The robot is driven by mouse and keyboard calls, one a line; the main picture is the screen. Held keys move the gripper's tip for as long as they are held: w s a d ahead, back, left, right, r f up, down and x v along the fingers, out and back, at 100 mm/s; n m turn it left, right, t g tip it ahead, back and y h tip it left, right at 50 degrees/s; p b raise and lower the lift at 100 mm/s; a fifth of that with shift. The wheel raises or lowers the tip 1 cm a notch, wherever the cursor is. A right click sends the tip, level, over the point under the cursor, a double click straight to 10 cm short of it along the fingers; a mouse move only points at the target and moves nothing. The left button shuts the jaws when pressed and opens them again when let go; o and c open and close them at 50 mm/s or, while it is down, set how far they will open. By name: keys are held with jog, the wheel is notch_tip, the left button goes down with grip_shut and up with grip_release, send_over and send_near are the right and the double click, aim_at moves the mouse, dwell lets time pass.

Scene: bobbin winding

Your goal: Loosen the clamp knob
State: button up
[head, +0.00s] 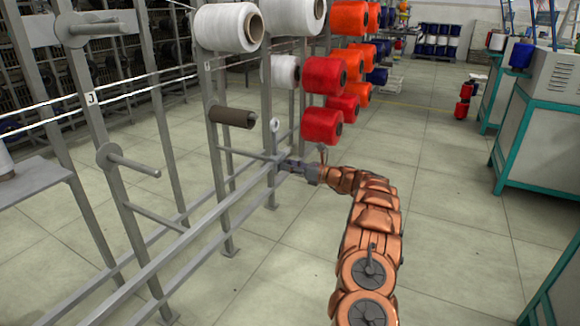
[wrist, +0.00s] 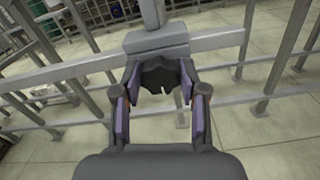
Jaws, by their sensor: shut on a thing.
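The clamp knob (wrist: 160,76) is a dark, lobed knob in the wrist view. It sits just in front of a grey clamp block (wrist: 156,42) on a horizontal grey rail, below an upright post. My gripper (wrist: 159,82) has a finger on each side of the knob and is shut on it. In the head view, my gripper (head: 285,165) reaches left to the rack's post at the height of a crossbar. The knob cannot be made out there, being small and behind the fingers.
The grey rack (head: 265,100) carries white spools (head: 228,28), red spools (head: 322,76) and a brown bare tube (head: 232,117) above my gripper. Long low rails (head: 190,235) run toward the front left. The floor to the right is open up to a teal-framed machine (head: 545,140).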

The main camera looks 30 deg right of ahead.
jog(key=shift+f+n+b, duration=0.2)
jog(key=shift+n+b, duration=3.25)
jog(key=shift+n, duration=5.4)
jog(key=shift+f+n+b, duration=0.15)
jog(key=shift+n+b, duration=3.25)
jog(key=shift+n, duration=5.45)
jog(key=o, duration=1.2)
jog(key=shift+c, duration=0.2)
